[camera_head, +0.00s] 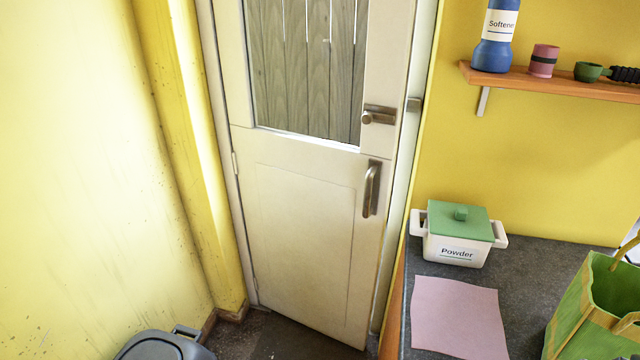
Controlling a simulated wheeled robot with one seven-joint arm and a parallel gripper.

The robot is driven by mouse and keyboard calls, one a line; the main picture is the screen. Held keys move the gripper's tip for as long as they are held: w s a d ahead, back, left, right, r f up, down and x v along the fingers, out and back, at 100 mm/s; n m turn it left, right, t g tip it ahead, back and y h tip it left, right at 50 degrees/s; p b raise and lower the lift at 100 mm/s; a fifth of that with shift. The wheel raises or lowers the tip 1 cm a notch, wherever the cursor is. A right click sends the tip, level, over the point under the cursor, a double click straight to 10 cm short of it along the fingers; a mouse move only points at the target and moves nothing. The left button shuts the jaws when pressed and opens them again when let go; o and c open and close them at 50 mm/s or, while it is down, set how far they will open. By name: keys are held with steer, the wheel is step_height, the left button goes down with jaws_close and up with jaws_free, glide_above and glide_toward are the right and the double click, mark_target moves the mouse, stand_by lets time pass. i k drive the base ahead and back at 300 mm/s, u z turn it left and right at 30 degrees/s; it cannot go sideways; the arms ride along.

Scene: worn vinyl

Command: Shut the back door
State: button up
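The back door (298,220) is cream-white, with a glazed upper half showing grey wooden boards beyond. Its hinges (235,163) are on the left side. A metal latch knob (378,116) and a vertical pull handle (371,188) are on its right side. A strip of white door jamb (402,190) with a metal plate (414,104) shows beside the door's right edge. The door looks slightly ajar, its right edge standing nearer to me than the frame, but the gap is narrow. My gripper is not in view.
At right, a dark counter (415,295) holds a powder box (458,245), a pink cloth (458,318) and a green bag (590,310). A grey bin (165,345) stands at lower left. Dark floor shows before the door.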

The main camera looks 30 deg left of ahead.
mark_target(315, 210)
steer(key=u, duration=1.55)
steer(key=k, duration=0.55)
steer(key=u, duration=0.9)
steer(key=i, duration=1.3)
steer(key=z, duration=0.45)
